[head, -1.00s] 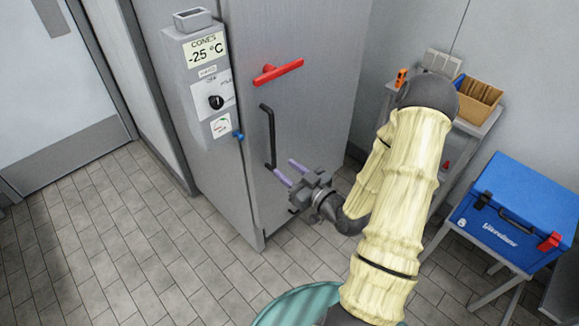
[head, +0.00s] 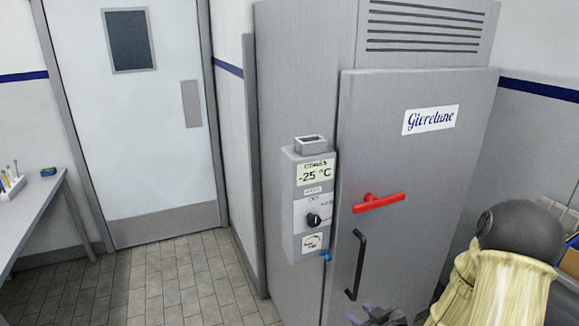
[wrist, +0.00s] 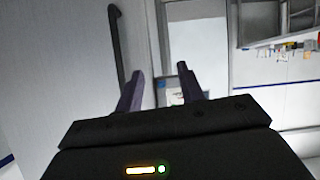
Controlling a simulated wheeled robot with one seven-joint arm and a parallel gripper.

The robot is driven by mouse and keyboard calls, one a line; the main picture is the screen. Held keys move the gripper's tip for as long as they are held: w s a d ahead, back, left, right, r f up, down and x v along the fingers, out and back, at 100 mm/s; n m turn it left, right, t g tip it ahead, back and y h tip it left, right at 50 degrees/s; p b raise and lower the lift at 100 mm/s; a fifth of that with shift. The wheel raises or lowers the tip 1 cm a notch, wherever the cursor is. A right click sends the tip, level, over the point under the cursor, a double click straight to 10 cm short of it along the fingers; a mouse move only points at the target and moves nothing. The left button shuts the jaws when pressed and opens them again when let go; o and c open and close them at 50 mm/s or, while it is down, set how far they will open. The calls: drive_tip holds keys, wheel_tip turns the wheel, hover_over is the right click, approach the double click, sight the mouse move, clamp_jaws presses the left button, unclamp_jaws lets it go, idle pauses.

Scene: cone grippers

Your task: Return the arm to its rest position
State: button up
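My gripper (head: 376,316) shows at the bottom edge of the head view, mostly cut off, in front of the lower part of the grey freezer door (head: 425,185). In the wrist view its two purple-grey fingers (wrist: 160,88) stand apart with nothing between them, so it is open. The black door handle (head: 356,265) is just above the gripper in the head view. It also shows in the wrist view (wrist: 116,45), beyond the left finger and apart from it. My arm, in a cream quilted sleeve with a dark elbow, is at the lower right; the rest is out of frame.
The freezer front carries a red lever (head: 379,202) and a control box (head: 311,205) reading -25 °C. A white room door (head: 135,120) stands at the back left. A table (head: 35,215) with small items is at the far left. Tiled floor (head: 185,280) between is clear.

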drive_tip(key=s+a+r+m+g+h, duration=0.1)
drive_tip(key=s+r+m+g+h, duration=0.1)
drive_tip(key=s, duration=0.5)
drive_tip(key=s+a+r+m+g+h+p, duration=0.1)
drive_tip(key=s+a+r+m+g+h, duration=0.1)
drive_tip(key=s+r+g, duration=0.4)
drive_tip(key=shift+s+a+r+m+g+h, duration=0.2)
drive_tip(key=shift+s+r+m+g+h, duration=0.2)
drive_tip(key=shift+s+r+m, duration=0.4)
drive_tip(key=shift+w+f, duration=0.15)
drive_tip(key=shift+w, duration=0.1)
idle(1.9)
